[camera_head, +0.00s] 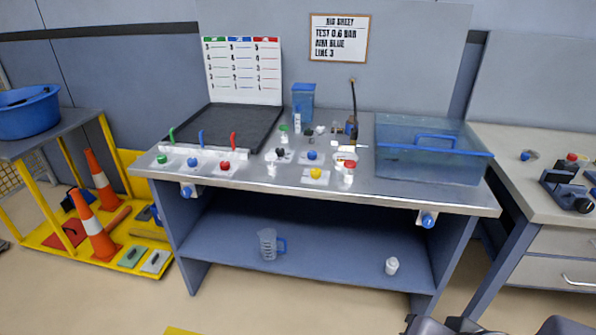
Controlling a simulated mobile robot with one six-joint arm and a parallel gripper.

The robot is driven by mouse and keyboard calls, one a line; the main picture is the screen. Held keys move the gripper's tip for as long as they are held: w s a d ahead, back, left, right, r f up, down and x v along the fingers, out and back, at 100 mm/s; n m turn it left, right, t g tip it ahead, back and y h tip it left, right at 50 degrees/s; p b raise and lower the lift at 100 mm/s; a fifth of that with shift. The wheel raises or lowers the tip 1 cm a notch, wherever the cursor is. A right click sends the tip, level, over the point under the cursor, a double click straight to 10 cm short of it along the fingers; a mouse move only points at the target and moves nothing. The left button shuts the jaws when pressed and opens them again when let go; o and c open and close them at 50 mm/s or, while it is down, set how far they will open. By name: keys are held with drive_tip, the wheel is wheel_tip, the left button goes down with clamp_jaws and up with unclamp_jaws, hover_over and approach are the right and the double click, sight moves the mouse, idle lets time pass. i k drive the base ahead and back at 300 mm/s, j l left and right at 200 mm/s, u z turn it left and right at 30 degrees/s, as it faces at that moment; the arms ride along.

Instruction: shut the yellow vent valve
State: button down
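The yellow vent valve (316,174) shows as a small round yellow knob on a pale plate near the front edge of the steel bench top. A red-topped part (348,168) stands just to its right, and a blue knob (312,155) is behind it. A dark knob (280,153) sits behind it to the left. The valve's setting is too small to tell. My gripper is not in view. Dark grey shapes at the bottom right edge may be parts of my own body; I cannot tell.
The steel bench (250,182) carries a clear blue tank (430,165) at right and a black tray (215,128) at left. Green, blue and red levers stand along the left front. A jug (268,244) and white cup (392,266) are on the lower shelf.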

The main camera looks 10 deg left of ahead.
sight(315, 173)
drive_tip(key=i+j, duration=0.15)
drive_tip(key=i, duration=0.35)
drive_tip(key=i+j, duration=0.15)
drive_tip(key=i, duration=0.35)
drive_tip(key=u, duration=0.05)
